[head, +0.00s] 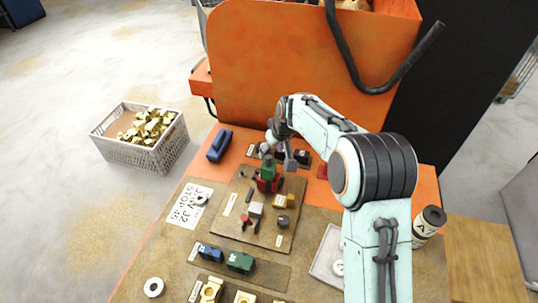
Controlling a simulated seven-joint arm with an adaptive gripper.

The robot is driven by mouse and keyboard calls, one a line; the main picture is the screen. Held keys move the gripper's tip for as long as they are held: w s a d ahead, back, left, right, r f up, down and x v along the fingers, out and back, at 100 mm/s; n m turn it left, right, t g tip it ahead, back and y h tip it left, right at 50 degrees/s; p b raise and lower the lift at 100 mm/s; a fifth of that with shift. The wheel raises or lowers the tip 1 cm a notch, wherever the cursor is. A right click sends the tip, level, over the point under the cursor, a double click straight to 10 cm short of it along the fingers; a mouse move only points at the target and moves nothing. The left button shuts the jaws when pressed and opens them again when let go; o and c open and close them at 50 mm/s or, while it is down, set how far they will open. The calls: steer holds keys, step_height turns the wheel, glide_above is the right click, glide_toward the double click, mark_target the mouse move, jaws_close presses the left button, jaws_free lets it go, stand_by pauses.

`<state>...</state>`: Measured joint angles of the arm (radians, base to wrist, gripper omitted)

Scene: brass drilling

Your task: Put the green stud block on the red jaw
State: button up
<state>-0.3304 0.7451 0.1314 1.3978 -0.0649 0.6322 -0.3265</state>
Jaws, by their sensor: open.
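A small green block (267,169) stands on top of the red jaw (269,185), on the brown board in the middle of the bench. It looks upright, and I take it for the green stud block; its studs are too small to make out. My gripper (278,157) is open, with its fingers just above and around the top of this block. I cannot tell whether a finger touches it. The gripper partly hides the block's upper end. Another, darker green block (240,262) lies at the front of the bench beside a blue block (210,254).
The brown board (277,241) also carries a dark knob, a grey block and small red and yellow parts. Brass pieces (211,290) sit at the front edge. A white tray (326,258) and a labelled can (429,224) are right. A basket (166,156) of brass parts stands left.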

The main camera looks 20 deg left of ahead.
steer(key=v, duration=0.7)
steer(key=shift+r, duration=0.2)
steer(key=s+d+r+m+g+h, duration=0.1)
steer(key=s+d+r+m, duration=0.15)
steer(key=s+d, duration=0.75)
steer(key=s+d+r+m+g+h, duration=0.1)
steer(key=s+d+r+m, duration=0.15)
steer(key=s+d, duration=0.8)
steer(key=s+f+m+g, duration=0.1)
steer(key=s+f+m, duration=0.1)
steer(key=s, duration=1)
steer(key=shift+s+f+m, duration=0.25)
steer(key=shift+f+m, duration=0.15)
steer(key=shift+f, duration=0.15)
steer(key=shift+d, duration=0.1)
